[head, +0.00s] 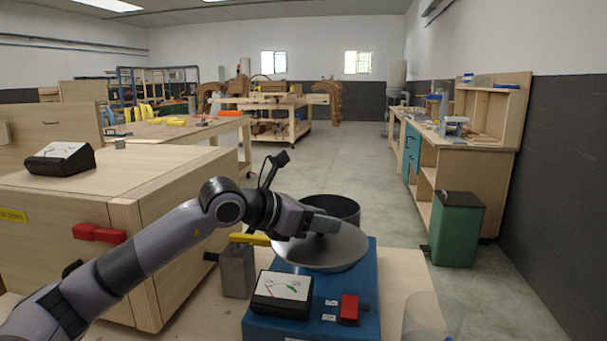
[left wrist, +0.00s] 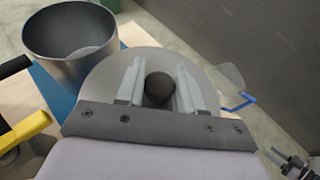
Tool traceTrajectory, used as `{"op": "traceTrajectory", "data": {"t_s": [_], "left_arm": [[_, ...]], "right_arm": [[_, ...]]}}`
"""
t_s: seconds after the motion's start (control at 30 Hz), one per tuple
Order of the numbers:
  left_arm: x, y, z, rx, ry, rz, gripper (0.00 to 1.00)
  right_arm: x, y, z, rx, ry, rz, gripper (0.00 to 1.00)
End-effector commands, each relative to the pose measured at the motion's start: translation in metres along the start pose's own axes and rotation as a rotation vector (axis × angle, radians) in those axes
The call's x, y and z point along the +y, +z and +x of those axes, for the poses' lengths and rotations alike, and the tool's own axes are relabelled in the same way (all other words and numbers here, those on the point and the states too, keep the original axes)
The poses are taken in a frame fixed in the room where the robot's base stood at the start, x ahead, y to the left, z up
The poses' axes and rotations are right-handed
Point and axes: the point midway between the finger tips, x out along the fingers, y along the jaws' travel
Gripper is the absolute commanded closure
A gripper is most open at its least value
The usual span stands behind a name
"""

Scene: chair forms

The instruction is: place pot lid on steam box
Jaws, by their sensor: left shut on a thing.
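The round grey pot lid (head: 335,258) is over the blue unit (head: 262,328), in front of the dark open pot (head: 345,205) in the head view. My left gripper (head: 322,226) is shut on the lid's black knob (left wrist: 159,88); in the left wrist view the fingers (left wrist: 158,84) stand on both sides of it. The wrist view shows the pot (left wrist: 72,42) open, beside the lid at upper left. I cannot tell whether the lid touches the blue unit. The large plywood box (head: 60,210) at left, with a red handle, looks like the steam box. My right gripper is out of view.
A gauge (head: 283,288) and red switch (head: 349,308) sit on the blue unit's front. A grey canister (head: 237,270) with a yellow lever stands left of it. A green bin (head: 456,232) and workbench are at right. The middle floor is clear.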

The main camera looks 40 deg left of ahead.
Motion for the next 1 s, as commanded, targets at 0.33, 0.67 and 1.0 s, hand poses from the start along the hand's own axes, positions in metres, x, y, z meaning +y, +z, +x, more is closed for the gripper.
{"op": "traceTrajectory", "data": {"t_s": [0.33, 0.67, 1.0], "left_arm": [[-0.114, -0.105, 0.011, 0.001, -0.137, 0.044, 1.0], [-0.171, -0.151, 0.007, -0.006, -0.142, 0.046, 1.0], [-0.174, -0.159, 0.006, -0.003, -0.149, 0.058, 1.0]], "right_arm": [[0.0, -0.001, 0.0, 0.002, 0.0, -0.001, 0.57], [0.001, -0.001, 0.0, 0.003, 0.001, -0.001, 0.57], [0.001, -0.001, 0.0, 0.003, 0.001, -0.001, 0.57]]}}
